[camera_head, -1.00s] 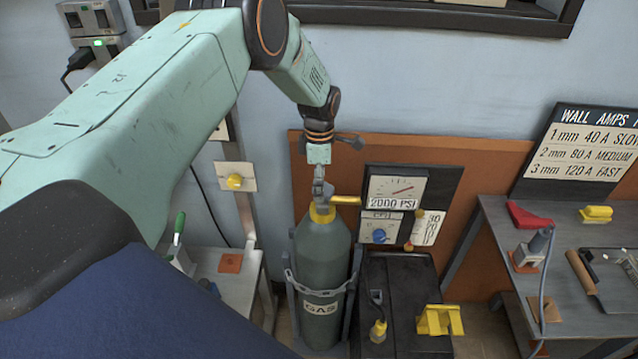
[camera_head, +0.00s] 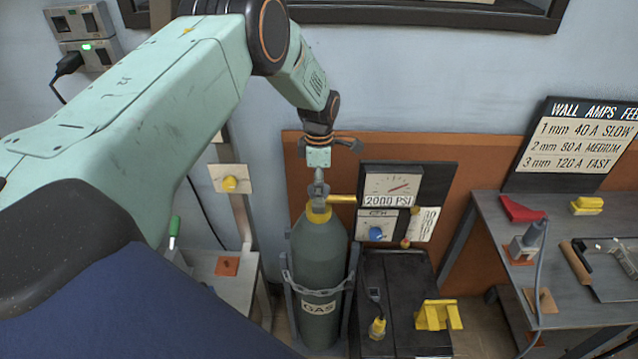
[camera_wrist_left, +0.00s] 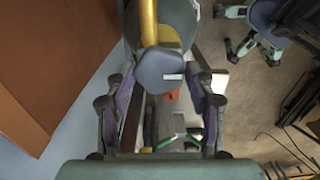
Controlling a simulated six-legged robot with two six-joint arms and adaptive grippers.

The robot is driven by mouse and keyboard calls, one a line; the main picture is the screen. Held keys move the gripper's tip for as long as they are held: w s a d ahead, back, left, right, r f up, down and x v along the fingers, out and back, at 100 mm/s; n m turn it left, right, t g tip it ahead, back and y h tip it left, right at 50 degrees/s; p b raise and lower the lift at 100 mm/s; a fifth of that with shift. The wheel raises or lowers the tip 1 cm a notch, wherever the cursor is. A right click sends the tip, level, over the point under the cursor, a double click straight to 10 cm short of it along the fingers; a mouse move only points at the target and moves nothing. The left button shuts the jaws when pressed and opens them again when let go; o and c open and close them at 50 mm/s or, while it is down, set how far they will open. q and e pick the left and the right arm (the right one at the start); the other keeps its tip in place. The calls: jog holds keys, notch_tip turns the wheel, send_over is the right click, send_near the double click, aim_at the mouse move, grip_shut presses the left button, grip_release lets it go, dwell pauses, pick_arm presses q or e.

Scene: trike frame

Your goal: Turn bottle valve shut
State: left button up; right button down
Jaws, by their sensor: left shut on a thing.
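The grey-green gas bottle (camera_head: 322,255), with a GAS label and a yellow collar, stands upright with a chain across its front. A yellow outlet (camera_head: 342,199) points right from its neck. The grey valve knob (camera_wrist_left: 160,71) is between the two fingers of my left gripper (camera_wrist_left: 162,84) in the wrist view. In the head view my left gripper (camera_head: 319,166) is directly above the bottle's neck, shut on the valve, whose top it partly hides. My right gripper is not in view.
A gauge panel (camera_head: 391,187) reading 2000 PSI stands right of the bottle, above a black cabinet (camera_head: 398,280). An orange-brown board (camera_head: 300,170) is behind. A grey bench (camera_head: 500,225) with tools is at the right. A post with a yellow knob (camera_head: 230,184) is left.

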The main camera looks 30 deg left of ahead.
pick_arm(q)
jog(key=shift+r, duration=0.1)
jog(key=shift+c, duration=1.4)
jog(key=shift+w, duration=0.1)
